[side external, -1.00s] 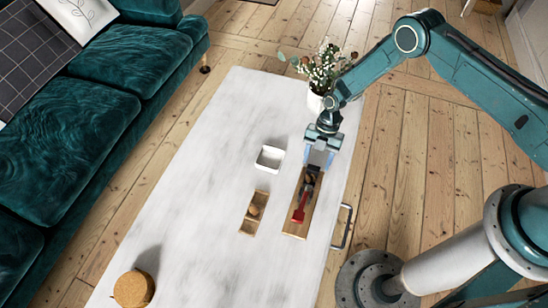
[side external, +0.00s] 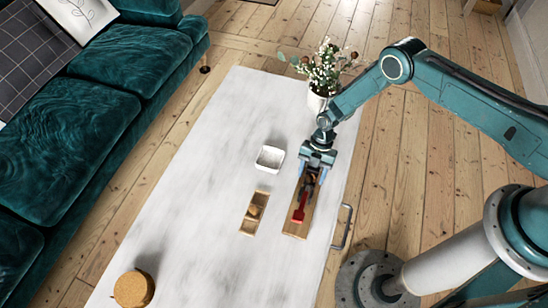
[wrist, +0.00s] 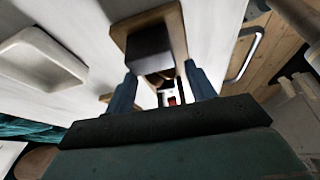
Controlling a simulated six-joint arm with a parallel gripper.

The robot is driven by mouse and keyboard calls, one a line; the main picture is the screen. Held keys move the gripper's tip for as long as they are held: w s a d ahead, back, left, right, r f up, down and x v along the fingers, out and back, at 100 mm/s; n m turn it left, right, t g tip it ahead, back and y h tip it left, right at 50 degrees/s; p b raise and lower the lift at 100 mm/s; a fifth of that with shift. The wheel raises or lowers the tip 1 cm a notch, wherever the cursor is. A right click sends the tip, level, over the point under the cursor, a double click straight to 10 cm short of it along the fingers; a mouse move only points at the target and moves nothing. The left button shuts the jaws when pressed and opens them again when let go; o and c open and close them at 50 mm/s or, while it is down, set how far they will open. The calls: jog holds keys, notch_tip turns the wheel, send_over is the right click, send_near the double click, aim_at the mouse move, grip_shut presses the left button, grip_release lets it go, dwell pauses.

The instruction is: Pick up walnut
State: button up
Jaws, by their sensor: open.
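My gripper (side external: 309,176) is open and low over the far part of a wooden board (side external: 290,229) on the white table. In the wrist view, its blue fingers (wrist: 160,77) stand apart on either side of a dim gap. A small brown thing shows between the fingers; it may be the walnut, but it is mostly hidden and I cannot be sure. A red tool (side external: 299,213) lies on the near part of the board. A small brown rounded piece (side external: 254,211) sits in a narrow wooden tray (side external: 247,227) left of the board.
A white square dish (side external: 270,158) stands left of my gripper. A flower pot (side external: 317,101) stands behind it. A dark block (wrist: 148,45) sits on the board in the wrist view. A cork-coloured round thing (side external: 134,289) is at the near left. The table's left half is mostly clear.

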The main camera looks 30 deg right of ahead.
aim_at(312, 175)
jog(key=shift+f, duration=0.25)
dwell(0.3)
jog(key=c, duration=1.1)
jog(key=shift+r, duration=0.2)
notch_tip(312, 175, up, 20)
jog(key=shift+f, duration=0.15)
dwell(0.6)
